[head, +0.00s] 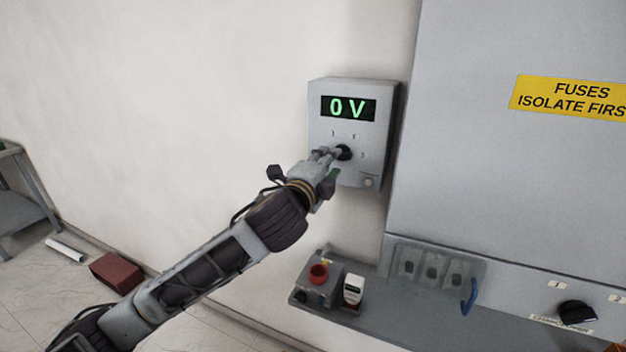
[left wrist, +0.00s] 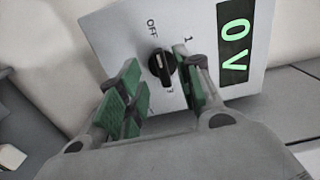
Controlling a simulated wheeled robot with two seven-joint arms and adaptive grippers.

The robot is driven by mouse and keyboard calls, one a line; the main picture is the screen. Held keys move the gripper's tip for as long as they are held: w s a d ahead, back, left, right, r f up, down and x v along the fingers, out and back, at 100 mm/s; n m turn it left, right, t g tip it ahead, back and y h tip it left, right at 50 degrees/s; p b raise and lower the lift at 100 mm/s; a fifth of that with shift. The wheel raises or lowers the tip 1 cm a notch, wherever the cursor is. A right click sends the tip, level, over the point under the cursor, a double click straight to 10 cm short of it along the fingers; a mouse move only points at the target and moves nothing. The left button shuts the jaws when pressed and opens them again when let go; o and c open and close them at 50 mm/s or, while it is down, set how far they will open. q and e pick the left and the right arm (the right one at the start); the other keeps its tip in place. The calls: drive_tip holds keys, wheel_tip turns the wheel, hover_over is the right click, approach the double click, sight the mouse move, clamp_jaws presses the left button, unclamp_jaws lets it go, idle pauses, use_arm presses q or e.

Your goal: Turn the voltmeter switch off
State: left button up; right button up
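The voltmeter (head: 320,125) is a grey wall box with a green display (head: 348,108) reading "0 V". Its black rotary switch (head: 345,152) sits below the display. In the left wrist view the switch (left wrist: 162,67) shows with a white mark and the labels "OFF" and "1" beside it; I cannot tell exactly where the mark points. My left gripper (head: 329,154) is at the switch. In the left wrist view its green-padded fingers are spread, one on each side of the switch. The right finger is very close to it; contact is unclear. My right gripper is not in view.
A large grey cabinet (head: 480,160) with a yellow fuse sign (head: 570,97) stands right of the voltmeter. Below is a grey shelf (head: 375,318) with a red-button box (head: 318,275) and a small white device (head: 353,289). The wall left of the voltmeter is clear.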

use_arm(q)
drive_tip(key=v, duration=0.8)
drive_tip(key=shift+s, duration=0.2)
drive_tip(key=shift+w, duration=0.1)
